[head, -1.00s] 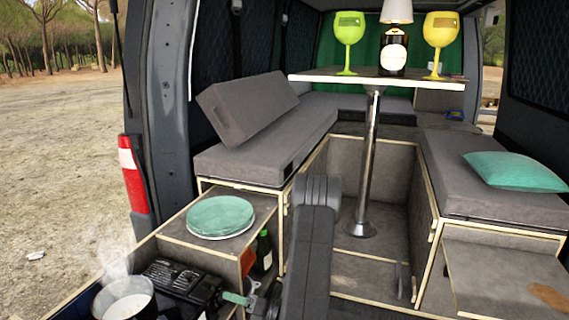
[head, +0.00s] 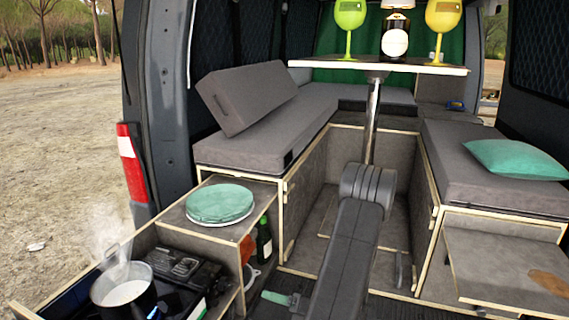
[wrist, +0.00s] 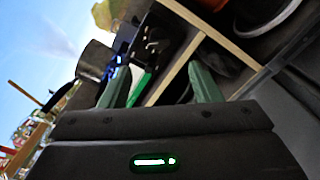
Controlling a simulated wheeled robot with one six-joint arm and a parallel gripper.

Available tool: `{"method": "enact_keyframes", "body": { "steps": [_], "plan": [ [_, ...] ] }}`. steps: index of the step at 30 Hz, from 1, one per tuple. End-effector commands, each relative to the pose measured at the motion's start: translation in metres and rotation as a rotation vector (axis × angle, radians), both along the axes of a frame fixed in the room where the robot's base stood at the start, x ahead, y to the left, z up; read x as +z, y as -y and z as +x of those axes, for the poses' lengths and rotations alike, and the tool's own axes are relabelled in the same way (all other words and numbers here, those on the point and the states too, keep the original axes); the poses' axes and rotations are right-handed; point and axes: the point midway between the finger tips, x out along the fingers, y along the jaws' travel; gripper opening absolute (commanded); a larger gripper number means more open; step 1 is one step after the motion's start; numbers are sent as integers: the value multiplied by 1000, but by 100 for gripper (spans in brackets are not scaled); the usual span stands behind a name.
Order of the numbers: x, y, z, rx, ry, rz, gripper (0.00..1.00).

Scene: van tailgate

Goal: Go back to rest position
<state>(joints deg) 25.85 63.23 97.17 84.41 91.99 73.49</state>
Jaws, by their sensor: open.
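My gripper (wrist: 160,78) shows in the wrist view with its two green fingers spread apart and nothing held between them. In the head view one green fingertip of my gripper (head: 275,297) shows low in the middle, just right of the kitchen drawer unit. The rest of the gripper is hidden or out of frame below. My dark arm rises in front of the van's floor, with its elbow below the table.
A steaming pot (head: 123,292) stands on the black stove (head: 185,268) at lower left. Plates (head: 220,204) sit on the cabinet, with a green bottle (head: 264,242) beside it. The table (head: 375,65) bears glasses and a bottle. Benches line both sides; floor (head: 318,245) is visible between.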

Motion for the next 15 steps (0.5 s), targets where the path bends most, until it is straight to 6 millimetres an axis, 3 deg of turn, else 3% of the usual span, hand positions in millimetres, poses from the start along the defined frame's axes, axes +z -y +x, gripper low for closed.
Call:
{"method": "enact_keyframes", "body": {
  "steps": [4, 15],
  "plan": [
    [0, 18, -6, -1, -1, 1, 57],
    [2, -44, 15, 5, -1, 0, 57]
  ]
}}
